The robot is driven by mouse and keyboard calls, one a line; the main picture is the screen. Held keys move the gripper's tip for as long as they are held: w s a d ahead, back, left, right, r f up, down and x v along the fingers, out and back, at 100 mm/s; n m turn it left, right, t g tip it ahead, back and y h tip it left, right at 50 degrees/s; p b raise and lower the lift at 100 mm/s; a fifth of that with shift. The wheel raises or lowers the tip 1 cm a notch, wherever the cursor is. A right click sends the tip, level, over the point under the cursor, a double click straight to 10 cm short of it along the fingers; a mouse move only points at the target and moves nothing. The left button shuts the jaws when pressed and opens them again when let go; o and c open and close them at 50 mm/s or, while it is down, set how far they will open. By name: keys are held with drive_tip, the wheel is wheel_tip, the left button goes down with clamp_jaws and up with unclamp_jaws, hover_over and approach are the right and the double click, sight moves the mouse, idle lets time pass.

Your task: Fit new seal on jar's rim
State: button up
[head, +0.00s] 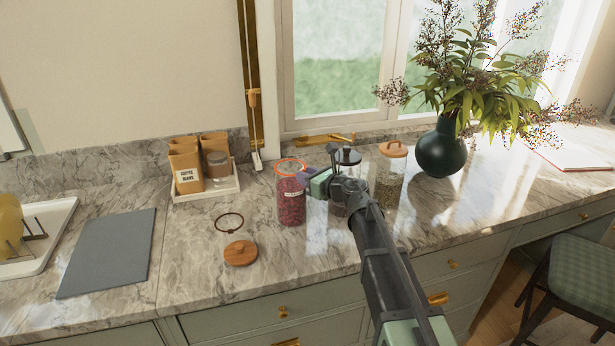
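A glass jar (291,206) with dark red contents stands open on the counter. An orange-red ring seal (289,162) is at the top of the jar, roughly level and lined up with the rim. I cannot tell whether it rests on the rim or hovers just above it. My gripper (304,180) is at the right side of the jar's top, close to the seal's near right edge. Its fingertips are too small to show whether they grip the seal. A dark brown ring (217,224) lies flat on the counter left of the jar. A round wooden lid (240,254) lies in front of that ring.
A dark-lidded jar (348,157) stands behind my arm, with a wooden-lidded jar (390,180) to its right. A white tray (207,195) with canisters sits back left. A plant vase (440,150) stands farther right. A grey board (108,252) lies left; the front-left counter is clear.

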drive_tip(key=shift+o, duration=1.3)
drive_tip(key=p+v, duration=0.1)
drive_tip(key=v, duration=1)
